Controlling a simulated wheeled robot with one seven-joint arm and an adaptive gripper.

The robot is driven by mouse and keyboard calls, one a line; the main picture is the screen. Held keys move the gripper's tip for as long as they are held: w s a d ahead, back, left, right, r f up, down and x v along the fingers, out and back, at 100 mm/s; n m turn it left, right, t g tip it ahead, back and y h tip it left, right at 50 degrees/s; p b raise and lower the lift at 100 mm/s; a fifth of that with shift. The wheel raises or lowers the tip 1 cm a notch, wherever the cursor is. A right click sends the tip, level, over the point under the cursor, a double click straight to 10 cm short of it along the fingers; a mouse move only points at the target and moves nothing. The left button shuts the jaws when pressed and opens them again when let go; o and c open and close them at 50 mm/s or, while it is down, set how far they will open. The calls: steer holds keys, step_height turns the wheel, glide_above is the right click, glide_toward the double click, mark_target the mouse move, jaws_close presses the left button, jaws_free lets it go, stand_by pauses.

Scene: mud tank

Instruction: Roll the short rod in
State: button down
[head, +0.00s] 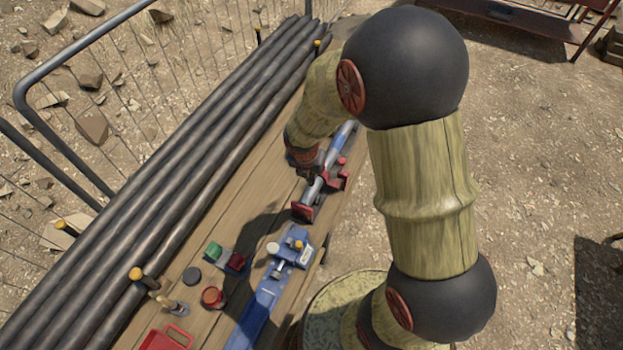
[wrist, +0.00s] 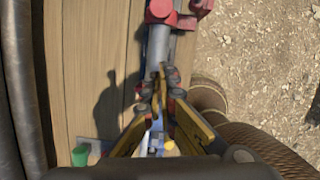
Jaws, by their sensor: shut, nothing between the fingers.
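A short grey rod (wrist: 159,42) lies lengthwise ahead of my gripper (wrist: 160,88) in the wrist view. Its far end meets a red bracket (wrist: 160,12). My gripper's fingers are shut and empty, with their tips at the near end of the rod; I cannot tell whether they touch it. In the head view the grey rod (head: 313,191) lies along the right edge of the wooden table, between red supports (head: 303,211). My gripper is mostly hidden there beneath my wrist.
Long dark pipes (head: 190,190) fill the table's left side beside a wire fence (head: 60,110). A blue tool (head: 262,305), a green knob (head: 214,250) and a red cup (head: 212,297) sit on the near part of the wooden table (head: 265,190).

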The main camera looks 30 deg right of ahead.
mark_target(313, 191)
steer(key=b+x, duration=0.3)
steer(key=x, duration=0.7)
steer(key=shift+f, duration=0.2)
steer(key=shift+w+d+r, duration=0.25)
steer(key=shift+w+d, duration=0.65)
steer(key=shift+w, duration=0.05)
steer(key=shift+w+d, duration=0.5)
steer(key=shift+d+r, duration=0.1)
